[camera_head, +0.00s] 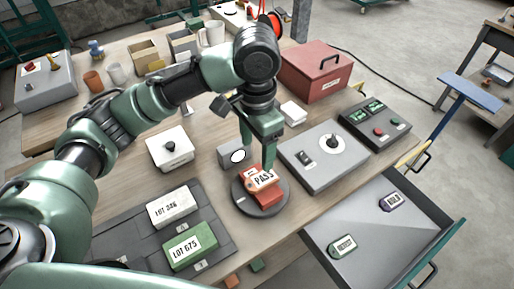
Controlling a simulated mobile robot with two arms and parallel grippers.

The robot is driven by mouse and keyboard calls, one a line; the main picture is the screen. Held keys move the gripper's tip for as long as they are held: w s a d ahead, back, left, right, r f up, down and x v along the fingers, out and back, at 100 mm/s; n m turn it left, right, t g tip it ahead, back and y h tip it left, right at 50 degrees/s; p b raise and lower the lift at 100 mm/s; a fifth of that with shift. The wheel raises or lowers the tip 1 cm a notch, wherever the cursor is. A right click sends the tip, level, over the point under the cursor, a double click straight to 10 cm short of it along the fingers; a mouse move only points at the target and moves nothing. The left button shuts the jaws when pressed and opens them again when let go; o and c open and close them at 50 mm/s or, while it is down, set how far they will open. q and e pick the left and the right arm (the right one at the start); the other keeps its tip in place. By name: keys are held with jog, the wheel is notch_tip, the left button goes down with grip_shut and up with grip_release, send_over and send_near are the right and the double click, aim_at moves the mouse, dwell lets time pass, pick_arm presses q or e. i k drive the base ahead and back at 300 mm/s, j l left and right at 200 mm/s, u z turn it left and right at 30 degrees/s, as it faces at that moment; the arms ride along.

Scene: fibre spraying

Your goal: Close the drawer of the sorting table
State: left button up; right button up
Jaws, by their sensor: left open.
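The drawer (375,247) of the sorting table (310,199) is pulled out at the lower right. Two small labelled devices lie in it, one near the far side (392,201) and one near the left side (343,245). A dark handle (429,275) shows at its outer front. My left gripper (258,152) is open, pointing down over a round dark plate (273,209). An orange-red block with a PASS label (262,179) sits on the plate, just below the fingers. I cannot tell whether they touch it. The right gripper is out of view.
A red lidded box (315,72) is behind. White LOT 346 (172,208) and green LOT 675 (190,247) blocks lie left. Floor right of the drawer is clear.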

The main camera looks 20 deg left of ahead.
aim_at(394, 246)
jog(key=k+l, duration=0.2)
jog(key=k, duration=0.3)
jog(key=k+l, duration=0.25)
jog(key=k, duration=0.2)
jog(key=k+l, duration=0.2)
jog(key=k, duration=0.3)
